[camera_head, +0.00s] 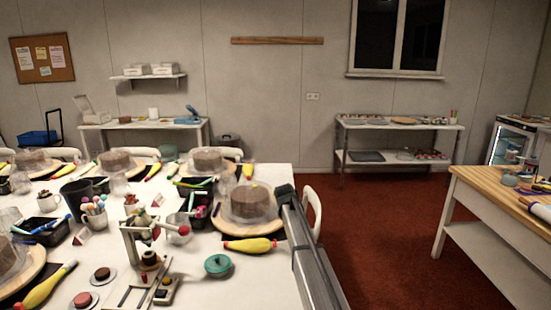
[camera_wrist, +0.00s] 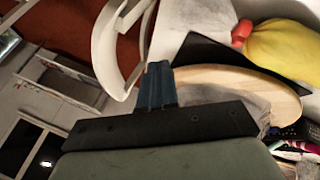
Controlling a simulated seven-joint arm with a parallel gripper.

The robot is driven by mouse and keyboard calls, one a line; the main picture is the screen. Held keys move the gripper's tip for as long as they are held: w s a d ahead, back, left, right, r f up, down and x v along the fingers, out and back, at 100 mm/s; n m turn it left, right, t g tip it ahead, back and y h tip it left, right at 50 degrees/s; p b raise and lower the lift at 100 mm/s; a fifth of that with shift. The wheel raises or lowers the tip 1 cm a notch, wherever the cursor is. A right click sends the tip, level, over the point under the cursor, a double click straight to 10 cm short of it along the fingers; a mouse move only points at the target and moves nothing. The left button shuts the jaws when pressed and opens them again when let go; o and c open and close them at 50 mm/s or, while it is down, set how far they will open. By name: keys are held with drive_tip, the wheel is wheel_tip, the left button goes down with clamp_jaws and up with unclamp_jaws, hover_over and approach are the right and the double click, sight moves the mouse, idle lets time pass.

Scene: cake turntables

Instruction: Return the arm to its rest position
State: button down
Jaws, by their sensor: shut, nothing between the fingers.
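My arm (camera_head: 312,258) reaches from the bottom of the head view up along the right edge of the white table. Its dark far end is beside the nearest cake turntable (camera_head: 222,226), whose cake (camera_head: 250,203) stands under a clear cover. In the wrist view the two fingers of my gripper (camera_wrist: 157,70) are together with nothing between them. Beyond them are a white chair (camera_wrist: 108,45) and the turntable's round wooden board (camera_wrist: 285,104). A yellow piping bag (camera_wrist: 285,50) with a red tip is at the upper right. I cannot tell the gap between fingers and board.
The white table (camera_head: 205,285) is crowded with turntables, cups, tools and piping bags. A white chair (camera_head: 313,210) stands close to the right of my arm. Red floor (camera_head: 390,240) lies open between it and the wooden-topped counter (camera_head: 500,200).

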drive_tip(key=d+f+h, duration=0.1)
drive_tip(key=d, duration=1.2)
drive_tip(key=s+f+m+g+y, duration=0.1)
drive_tip(key=s+f+g, duration=0.1)
drive_tip(key=s+f, duration=1.3)
drive_tip(key=s+f+m+g, duration=0.1)
drive_tip(key=s+f+g, duration=0.2)
drive_tip(key=s+f, duration=1.2)
drive_tip(key=s+f+m+g+y, duration=0.1)
drive_tip(key=s+f+g, duration=0.1)
drive_tip(key=s+f, duration=0.7)
drive_tip(key=s+f+m+g, duration=0.1)
drive_tip(key=s+f+g, duration=0.1)
drive_tip(key=s+f, duration=0.65)
drive_tip(key=s+a+r+g, duration=0.1)
drive_tip(key=s+g, duration=0.1)
drive_tip(key=s, duration=1.1)
drive_tip(key=s+a+r+m+g+y, duration=0.1)
drive_tip(key=s+a, duration=0.1)
drive_tip(key=s, duration=1.2)
drive_tip(key=shift+m+g, duration=0.3)
drive_tip(key=shift+g, duration=0.1)
drive_tip(key=shift+r, duration=0.1)
